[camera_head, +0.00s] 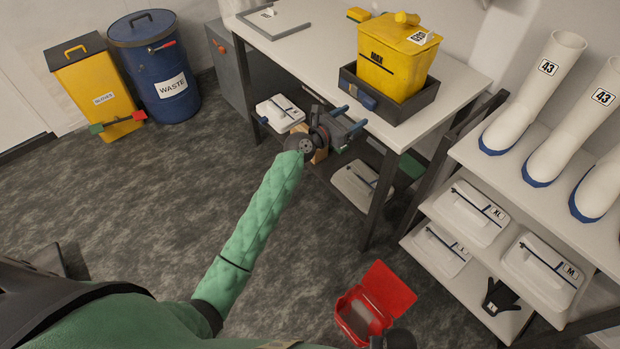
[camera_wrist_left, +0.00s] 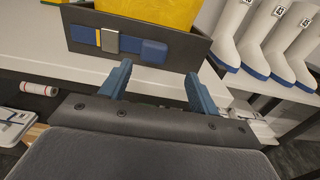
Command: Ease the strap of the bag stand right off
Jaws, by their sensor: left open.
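The bag stand (camera_head: 421,101) is a dark open-topped tray on the white bench, holding a yellow container (camera_head: 385,72) marked MAX. Its blue strap (camera_head: 363,92) lies across the front wall. In the left wrist view the strap (camera_wrist_left: 154,50) has a metal buckle (camera_wrist_left: 110,42) and a yellow part left of it; its blue end is flat against the wall (camera_wrist_left: 195,48). My left gripper (camera_head: 348,118) is open and empty, in front of the bench edge and below the strap. Its blue fingers (camera_wrist_left: 158,70) point at the blue end, apart from it. A dark part at the bottom may be my right gripper (camera_head: 398,340).
White boots (camera_head: 525,95) and packages (camera_head: 470,212) fill a shelf at the right. A red open box (camera_head: 375,300) is below. A blue waste drum (camera_head: 160,75) and yellow bin (camera_head: 95,90) stand at the far left. The floor between is clear.

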